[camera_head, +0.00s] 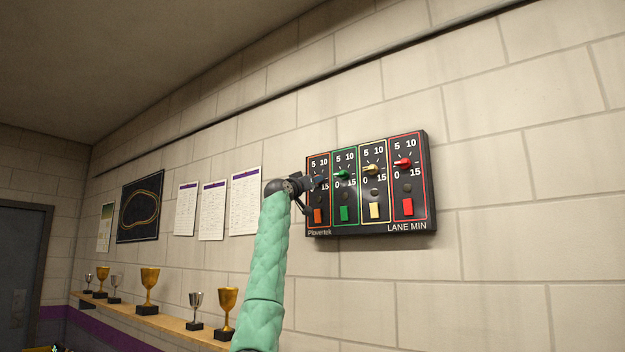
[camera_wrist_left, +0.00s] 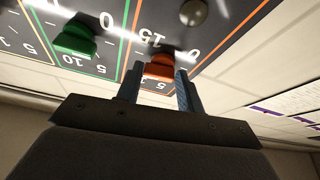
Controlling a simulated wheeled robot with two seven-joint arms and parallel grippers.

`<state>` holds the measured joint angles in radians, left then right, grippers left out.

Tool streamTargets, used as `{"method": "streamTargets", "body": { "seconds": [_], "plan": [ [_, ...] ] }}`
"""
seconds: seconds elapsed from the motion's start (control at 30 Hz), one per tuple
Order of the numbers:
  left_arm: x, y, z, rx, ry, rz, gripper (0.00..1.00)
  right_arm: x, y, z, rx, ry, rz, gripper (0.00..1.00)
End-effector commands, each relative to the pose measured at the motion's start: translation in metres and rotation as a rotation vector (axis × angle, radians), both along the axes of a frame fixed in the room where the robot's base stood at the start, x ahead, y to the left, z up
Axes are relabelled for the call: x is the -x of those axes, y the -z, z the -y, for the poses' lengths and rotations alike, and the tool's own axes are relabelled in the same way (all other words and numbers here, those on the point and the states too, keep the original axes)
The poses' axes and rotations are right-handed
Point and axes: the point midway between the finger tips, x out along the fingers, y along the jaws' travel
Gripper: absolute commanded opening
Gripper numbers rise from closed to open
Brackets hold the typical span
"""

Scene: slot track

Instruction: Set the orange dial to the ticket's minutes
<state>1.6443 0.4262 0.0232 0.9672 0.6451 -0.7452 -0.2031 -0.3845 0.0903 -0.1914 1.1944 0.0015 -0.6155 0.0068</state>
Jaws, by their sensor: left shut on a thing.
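The black wall panel marked LANE MIN (camera_head: 353,230) holds several dials, each with a 0, 5, 10, 15 scale. The orange dial (camera_wrist_left: 159,69) is the leftmost; in the head view my gripper covers it. My left gripper (camera_wrist_left: 160,84) is shut on the orange dial, one finger on each side, in the left wrist view; it also shows in the head view (camera_head: 318,182). Where the orange pointer stands cannot be read. The green dial (camera_head: 342,174), the yellow dial (camera_head: 370,169) and the red dial (camera_head: 403,162) are free. No ticket can be made out. My right gripper is not in view.
Below the dials are an orange button (camera_head: 317,216) and a green button (camera_head: 344,214). Printed sheets (camera_head: 244,201) hang left of the panel. A shelf (camera_head: 165,322) with several trophies runs along the wall at lower left. The wall right of the panel is bare.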

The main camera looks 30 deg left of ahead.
Motion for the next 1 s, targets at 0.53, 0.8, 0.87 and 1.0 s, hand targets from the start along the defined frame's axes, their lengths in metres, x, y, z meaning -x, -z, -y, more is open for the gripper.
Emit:
{"method": "streamTargets", "body": {
  "seconds": [0.53, 0.8, 0.87, 1.0],
  "plan": [
    [0.0, -0.001, -0.003, -0.181, -0.001, 0.016, 0.14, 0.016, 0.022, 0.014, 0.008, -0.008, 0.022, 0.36],
    [0.001, -0.001, -0.003, -0.185, -0.001, 0.017, 0.14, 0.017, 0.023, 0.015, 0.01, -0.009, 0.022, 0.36],
    [0.001, -0.001, -0.003, -0.185, -0.001, 0.017, 0.14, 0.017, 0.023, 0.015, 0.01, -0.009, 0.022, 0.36],
    [0.001, -0.001, -0.003, -0.185, -0.001, 0.017, 0.53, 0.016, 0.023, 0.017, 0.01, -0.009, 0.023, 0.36]
  ]
}}
